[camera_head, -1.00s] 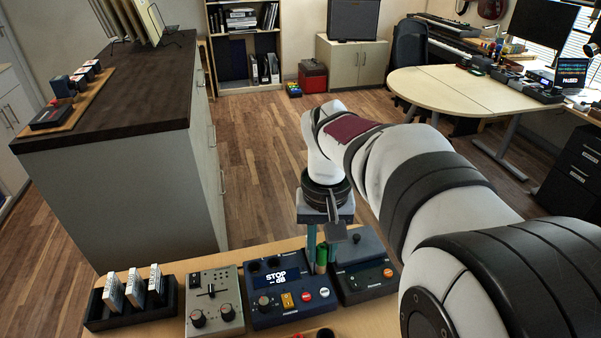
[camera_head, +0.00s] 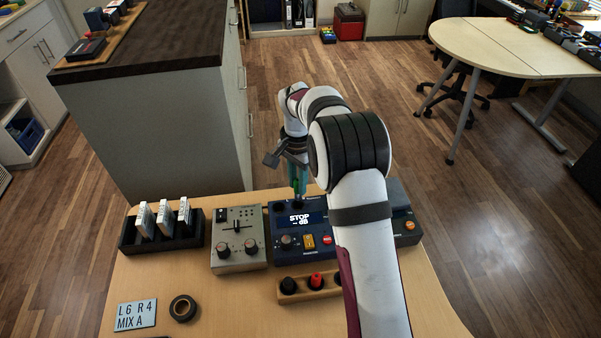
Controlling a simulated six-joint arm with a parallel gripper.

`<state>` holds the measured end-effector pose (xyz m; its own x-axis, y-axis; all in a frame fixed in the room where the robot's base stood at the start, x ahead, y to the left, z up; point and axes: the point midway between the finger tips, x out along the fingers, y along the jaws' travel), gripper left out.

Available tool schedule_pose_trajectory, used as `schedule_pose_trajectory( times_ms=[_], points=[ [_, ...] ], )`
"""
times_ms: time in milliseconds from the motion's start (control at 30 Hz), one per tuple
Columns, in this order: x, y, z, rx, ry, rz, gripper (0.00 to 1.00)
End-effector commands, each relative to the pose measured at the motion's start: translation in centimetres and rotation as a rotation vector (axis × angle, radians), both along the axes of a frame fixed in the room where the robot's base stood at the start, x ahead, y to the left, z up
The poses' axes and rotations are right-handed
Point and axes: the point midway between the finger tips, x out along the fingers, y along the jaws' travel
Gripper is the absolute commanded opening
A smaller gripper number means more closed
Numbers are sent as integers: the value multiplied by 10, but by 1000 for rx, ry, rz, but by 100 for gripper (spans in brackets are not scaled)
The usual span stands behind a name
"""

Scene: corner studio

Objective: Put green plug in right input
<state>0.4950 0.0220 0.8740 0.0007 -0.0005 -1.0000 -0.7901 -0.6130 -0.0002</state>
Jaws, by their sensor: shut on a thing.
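The blue recorder box (camera_head: 283,229) stands on the wooden desk, with a screen reading "STOP" and "dB". Its round inputs are along the back edge. The left input (camera_head: 279,208) shows as a dark ring, and the right one is largely hidden near the fingertips. My gripper (camera_head: 298,190) points down over the back edge of the box, right of the left input. It is shut on the green plug (camera_head: 296,184), seen as a small green strip between the fingers. I cannot tell whether the plug's tip is above the right input or in it.
A wooden rack (camera_head: 327,293) in front holds black and red plugs. A grey mixer (camera_head: 239,255) and a black card rack (camera_head: 191,234) stand to the left. A dark box (camera_head: 403,211) is partly behind my arm. A label card (camera_head: 137,315) and tape roll (camera_head: 183,308) lie front left.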

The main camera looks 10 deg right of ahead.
Motion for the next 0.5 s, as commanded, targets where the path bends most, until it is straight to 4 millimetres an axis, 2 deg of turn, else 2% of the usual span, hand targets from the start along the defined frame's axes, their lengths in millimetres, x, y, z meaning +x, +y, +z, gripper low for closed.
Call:
schedule_pose_trajectory(
  times_ms=[200,500],
  points=[
    [-1,0,-29,0,3,1,0],
    [-1,0,-41,1,1,1,0]
  ],
)
